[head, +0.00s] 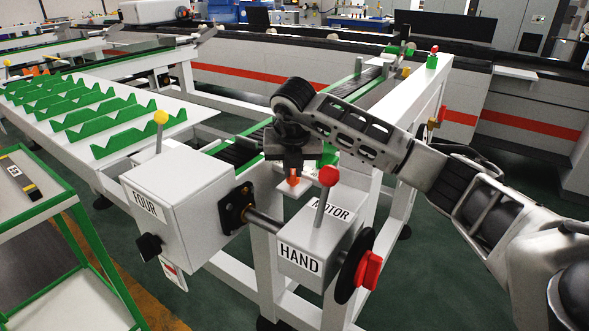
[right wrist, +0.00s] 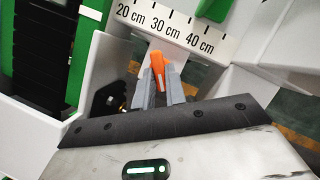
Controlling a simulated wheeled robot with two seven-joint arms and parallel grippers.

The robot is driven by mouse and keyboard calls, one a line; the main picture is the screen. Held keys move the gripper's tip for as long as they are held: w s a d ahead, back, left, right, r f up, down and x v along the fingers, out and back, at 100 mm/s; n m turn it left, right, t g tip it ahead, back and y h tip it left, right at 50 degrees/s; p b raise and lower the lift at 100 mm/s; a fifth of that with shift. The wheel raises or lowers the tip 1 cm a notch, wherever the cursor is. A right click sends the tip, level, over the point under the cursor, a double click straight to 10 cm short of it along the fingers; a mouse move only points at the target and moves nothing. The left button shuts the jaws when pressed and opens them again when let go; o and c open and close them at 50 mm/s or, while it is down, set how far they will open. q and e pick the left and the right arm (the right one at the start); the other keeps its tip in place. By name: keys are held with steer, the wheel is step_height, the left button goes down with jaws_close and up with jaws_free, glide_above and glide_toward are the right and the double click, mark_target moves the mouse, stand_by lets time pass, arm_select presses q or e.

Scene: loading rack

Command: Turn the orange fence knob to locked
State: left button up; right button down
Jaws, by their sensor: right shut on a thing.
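The orange fence knob (head: 293,178) sits at the front end of the rack, behind the grey box marked HAND and MOTOR. My right gripper (head: 292,170) reaches down onto it from above. In the right wrist view the orange knob (right wrist: 158,70) stands between the two grey fingers (right wrist: 159,88), which are shut on it. A light line runs along the knob, and its tip points up toward the scale, near the 30 cm mark. The fingers hide its lower part. My left gripper is not in view.
The HAND/MOTOR box (head: 312,235) with its red-topped lever (head: 328,176) stands close in front of my right gripper. The FOUR box (head: 180,195) with a yellow-topped lever is to the left. A white scale plate (right wrist: 165,25) lies beyond the knob. My right arm spans the right side.

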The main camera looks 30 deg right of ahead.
steer(key=m+h, duration=0.1)
steer(key=m, duration=0.1)
steer(key=shift+w+a+m, duration=0.1)
steer(key=shift+m, duration=0.3)
steer(key=shift+w+a+m+g+h+b, duration=0.15)
steer(key=shift+m+g, duration=0.3)
steer(key=shift+m, duration=0.5)
steer(key=shift+d+m+g+h+b, duration=0.1)
steer(key=shift+m+g+h+b, duration=0.25)
steer(key=shift+m, duration=0.6)
steer(key=shift+r, duration=0.1)
steer(key=c, duration=1.4)
jaws_free()
steer(key=shift+c, duration=0.2)
steer(key=shift+a, duration=0.1)
